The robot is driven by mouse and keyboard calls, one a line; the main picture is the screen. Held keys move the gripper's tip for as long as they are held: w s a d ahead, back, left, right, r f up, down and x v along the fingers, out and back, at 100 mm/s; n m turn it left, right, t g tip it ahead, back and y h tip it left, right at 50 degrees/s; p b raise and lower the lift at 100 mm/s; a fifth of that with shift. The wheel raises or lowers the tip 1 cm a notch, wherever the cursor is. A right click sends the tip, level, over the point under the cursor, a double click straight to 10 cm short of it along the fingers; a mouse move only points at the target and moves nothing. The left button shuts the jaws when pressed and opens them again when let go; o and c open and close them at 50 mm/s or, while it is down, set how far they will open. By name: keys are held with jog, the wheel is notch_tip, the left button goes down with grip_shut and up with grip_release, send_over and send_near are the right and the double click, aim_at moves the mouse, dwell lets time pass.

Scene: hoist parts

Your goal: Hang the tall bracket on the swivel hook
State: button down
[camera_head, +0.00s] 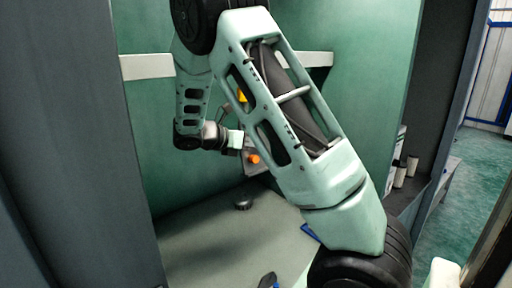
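My arm crosses the middle of the view. My gripper (238,142) is small at the end of the wrist, left of the big arm link. Its fingers are too small and too covered to show whether they are open or shut. A grey piece with an orange round part (254,159) is right beside the fingers; it may be the tall bracket, but I cannot tell whether it is held. A yellow part (242,96) shows through the arm frame above the gripper, with a thin curved grey piece below it; this may be the swivel hook. The arm hides much of both.
A dark round knob-like part (243,202) lies on the grey-green bench top (205,240). A black and blue item (268,280) lies at the front edge. A pale rail (147,67) runs along the green back wall. White cylinders (400,176) stand at right. The bench's left part is clear.

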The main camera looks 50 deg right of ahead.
jog(key=shift+m+t, duration=0.3)
jog(key=shift+m, duration=0.2)
jog(key=w, duration=0.1)
jog(key=w+f+b, duration=0.1)
jog(key=w+d+b, duration=0.1)
jog(key=shift+w+f, duration=0.25)
jog(key=shift+w, duration=0.1)
jog(key=shift+w+r, duration=0.1)
jog(key=shift+w, duration=0.05)
dwell(0.7)
jog(key=shift+f, duration=0.5)
dwell(0.4)
dwell(0.4)
jog(key=c, duration=1.5)
grip_release()
jog(key=shift+c, duration=0.2)
jog(key=shift+f, duration=0.1)
